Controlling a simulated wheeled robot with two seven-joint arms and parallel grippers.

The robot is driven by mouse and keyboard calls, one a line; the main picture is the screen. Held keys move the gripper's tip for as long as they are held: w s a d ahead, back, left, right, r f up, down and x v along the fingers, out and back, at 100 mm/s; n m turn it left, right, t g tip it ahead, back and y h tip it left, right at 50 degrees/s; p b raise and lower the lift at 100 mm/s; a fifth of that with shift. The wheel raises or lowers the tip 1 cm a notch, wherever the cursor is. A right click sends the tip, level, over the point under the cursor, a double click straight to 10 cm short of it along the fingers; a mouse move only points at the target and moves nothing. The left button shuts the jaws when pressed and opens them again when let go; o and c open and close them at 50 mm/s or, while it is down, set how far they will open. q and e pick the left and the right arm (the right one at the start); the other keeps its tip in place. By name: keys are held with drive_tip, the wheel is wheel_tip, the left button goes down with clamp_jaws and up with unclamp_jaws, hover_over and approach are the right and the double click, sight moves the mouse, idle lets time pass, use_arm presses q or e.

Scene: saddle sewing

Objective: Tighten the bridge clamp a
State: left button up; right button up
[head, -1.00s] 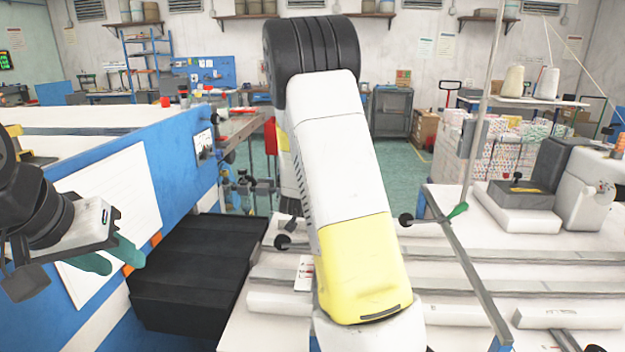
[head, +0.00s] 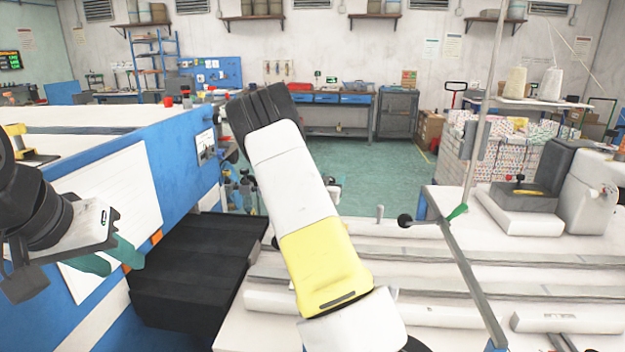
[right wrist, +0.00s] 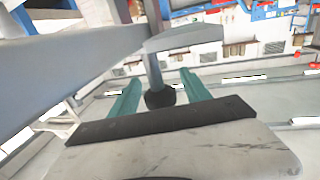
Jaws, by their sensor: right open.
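A clamp with a round black knob (head: 405,220) and a green handle piece (head: 457,212) sits at the far end of a long grey bar (head: 472,265) on the white table. In the right wrist view, a black knob (right wrist: 160,98) on a grey rod stands between the teal fingers of my right gripper (right wrist: 157,88). The gripper is open, with gaps beside the knob. I cannot tell which clamp this knob belongs to. My left gripper (head: 120,262) is open and empty at the left, by the blue machine.
My right arm covers the middle of the head view. Grey rails (head: 540,262) run across the white table. A sewing machine (head: 590,195) stands at the right. Black bellows (head: 195,275) lie left of the table. In the right wrist view a grey beam (right wrist: 60,45) passes close on the left.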

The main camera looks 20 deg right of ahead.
drive_tip(key=shift+w+d, duration=0.2)
drive_tip(key=shift+w, duration=0.05)
clamp_jaws()
drive_tip(key=shift+s+m+g+h, duration=0.1)
drive_tip(key=shift+m+g+h, duration=0.8)
drive_tip(key=shift+g+h, duration=0.15)
drive_tip(key=shift+s+d+m+g+h, duration=0.15)
drive_tip(key=shift+m+g+h, duration=0.5)
drive_tip(key=shift+g, duration=0.25)
drive_tip(key=shift+s+d+m+g+h, duration=0.1)
drive_tip(key=shift+s+m+g+h, duration=0.1)
drive_tip(key=shift+m+g+h, duration=0.45)
drive_tip(key=shift+s+d+m+g+h, duration=0.15)
drive_tip(key=shift+m+g+h, duration=0.3)
drive_tip(key=shift+m+g, duration=0.5)
drive_tip(key=shift+g, duration=0.35)
